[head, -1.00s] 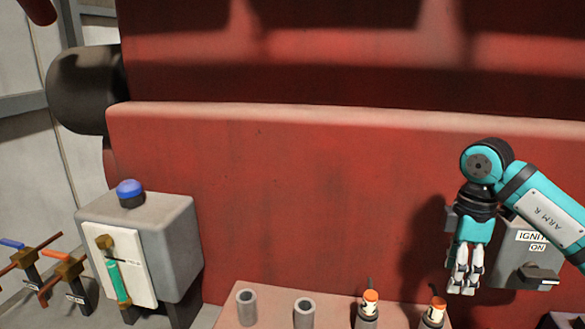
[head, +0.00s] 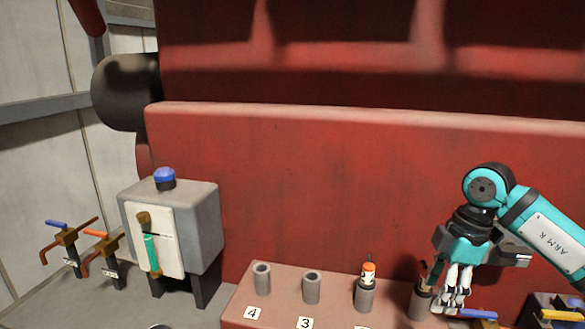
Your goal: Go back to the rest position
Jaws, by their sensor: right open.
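My right gripper (head: 455,297) is in the lower right of the head view, at the end of the teal arm. It points down with its pale fingers apart, and I see nothing between them. It overlaps the right side of the rightmost grey socket (head: 419,302) in the picture; I cannot tell whether they touch. The plug in that socket is partly hidden by the gripper. A plug with an orange top (head: 368,272) stands upright in the socket to its left. My left gripper is not in view.
Two empty grey sockets, one left (head: 262,280) and one right (head: 311,288), stand on the red ledge (head: 285,305). A grey box with a blue button (head: 164,178) and valves (head: 66,240) are at left. A blue-handled item (head: 478,313) lies below the gripper. The red wall fills the back.

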